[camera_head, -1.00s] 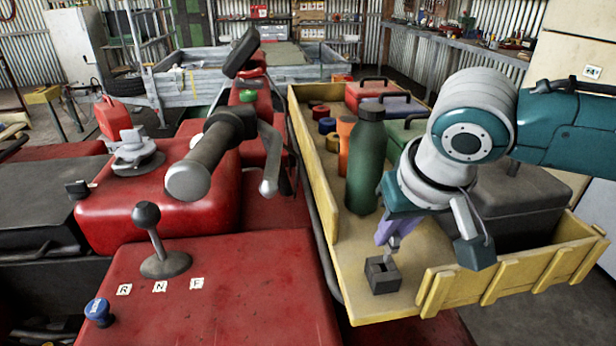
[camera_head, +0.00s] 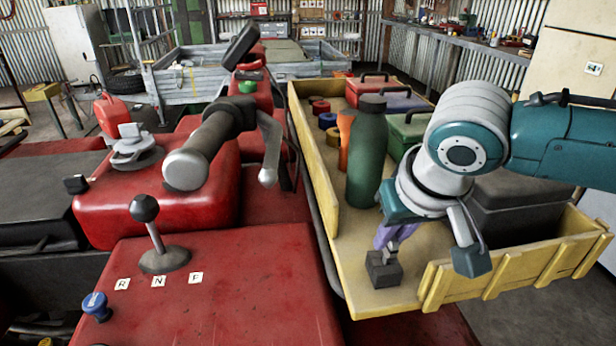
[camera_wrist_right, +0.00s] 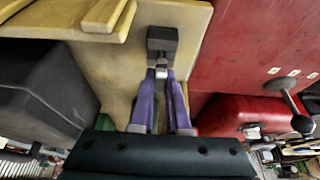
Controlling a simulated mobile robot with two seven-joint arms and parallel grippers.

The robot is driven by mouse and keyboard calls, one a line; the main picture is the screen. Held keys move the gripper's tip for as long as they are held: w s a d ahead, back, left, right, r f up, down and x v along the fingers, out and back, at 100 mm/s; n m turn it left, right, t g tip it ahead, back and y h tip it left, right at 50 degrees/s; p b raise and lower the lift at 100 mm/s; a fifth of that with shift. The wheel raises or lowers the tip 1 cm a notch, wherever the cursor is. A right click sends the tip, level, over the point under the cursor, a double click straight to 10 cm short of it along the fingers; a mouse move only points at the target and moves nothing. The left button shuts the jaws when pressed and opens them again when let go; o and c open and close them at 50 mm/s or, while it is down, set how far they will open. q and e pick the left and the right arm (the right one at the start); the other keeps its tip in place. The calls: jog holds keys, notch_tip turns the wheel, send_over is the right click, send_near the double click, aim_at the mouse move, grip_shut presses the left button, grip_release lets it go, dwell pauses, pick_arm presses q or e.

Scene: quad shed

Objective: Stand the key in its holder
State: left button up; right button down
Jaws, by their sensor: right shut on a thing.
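The holder, a small dark grey block (camera_head: 383,274), stands on the yellow wooden rack near its front-left corner. It also shows at the top of the wrist view (camera_wrist_right: 162,38). My right gripper (camera_head: 391,244) points down over the holder, its purple fingers (camera_wrist_right: 162,80) shut on the key. Only a small light grey part of the key (camera_wrist_right: 161,71) shows between the fingertips. The key is at the holder's top; how deep it sits in the slot cannot be told. My left gripper is not in view.
A green bottle (camera_head: 367,155) stands behind and left of my right gripper. A dark grey case (camera_head: 520,207) lies right of it. The yellow rack's slatted front wall (camera_head: 510,270) is close by. A red body with a gear lever (camera_head: 150,235) is at the left.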

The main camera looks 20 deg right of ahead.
jog(key=shift+f+b, duration=0.3)
jog(key=shift+f, duration=0.4)
jog(key=c, duration=0.8)
grip_release()
jog(key=d+p+v, duration=0.1)
jog(key=p+v, duration=0.1)
jog(key=v, duration=0.8)
jog(key=s+a+f+n+y+p, duration=0.15)
jog(key=s+a+n, duration=0.25)
jog(key=s+a, duration=0.55)
jog(key=s+d, duration=0.3)
jog(key=s, duration=0.5)
jog(key=shift+n+g, duration=0.3)
notch_tip(320, 180, up, 38)
jog(key=p, duration=3.8)
jog(key=shift+w+d+f, duration=0.1)
jog(key=shift+f, duration=0.05)
